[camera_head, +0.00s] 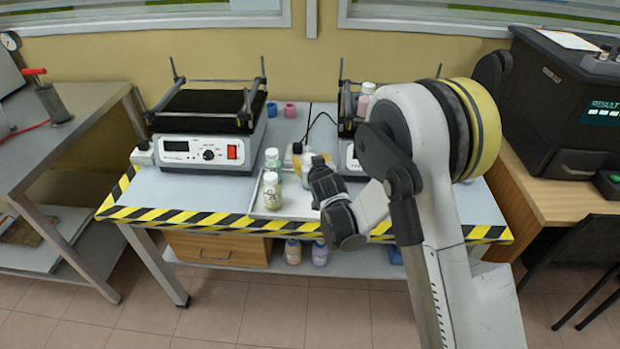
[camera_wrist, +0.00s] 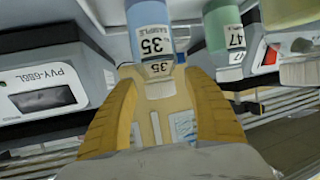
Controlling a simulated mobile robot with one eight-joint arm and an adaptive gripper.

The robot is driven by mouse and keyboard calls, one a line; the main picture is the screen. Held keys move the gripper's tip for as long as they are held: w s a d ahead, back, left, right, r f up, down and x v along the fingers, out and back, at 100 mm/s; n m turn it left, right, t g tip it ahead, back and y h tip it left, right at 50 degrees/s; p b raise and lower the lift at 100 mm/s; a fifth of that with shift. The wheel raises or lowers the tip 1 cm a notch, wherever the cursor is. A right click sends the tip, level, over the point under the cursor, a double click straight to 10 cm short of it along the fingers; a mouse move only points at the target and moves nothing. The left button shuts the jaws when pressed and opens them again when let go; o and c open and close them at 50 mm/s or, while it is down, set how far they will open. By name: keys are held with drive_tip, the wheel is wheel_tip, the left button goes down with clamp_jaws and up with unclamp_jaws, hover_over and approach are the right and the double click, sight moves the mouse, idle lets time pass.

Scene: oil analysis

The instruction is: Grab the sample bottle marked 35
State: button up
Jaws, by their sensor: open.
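The sample bottle marked 35 (camera_wrist: 150,35) is light blue with a white label and a whitish cap. In the wrist view it is cap-down, at the top centre. My gripper (camera_wrist: 160,82) is open, its two yellow fingers spread on either side of the line to this bottle. The cap shows between the fingertips; I cannot tell whether it is within their reach. In the head view my gripper (camera_head: 312,167) is low over the tray, and I cannot make out bottle 35 there, where the gripper and wrist block the view.
A green bottle marked 47 (camera_wrist: 222,30) stands close beside bottle 35. In the head view, a yellowish bottle (camera_head: 272,196) and a greenish bottle (camera_head: 273,162) stand left of my gripper on the tray (camera_head: 296,211). A shaker (camera_head: 207,130) stands behind left.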

clamp_jaws()
drive_tip(key=shift+r, duration=0.15)
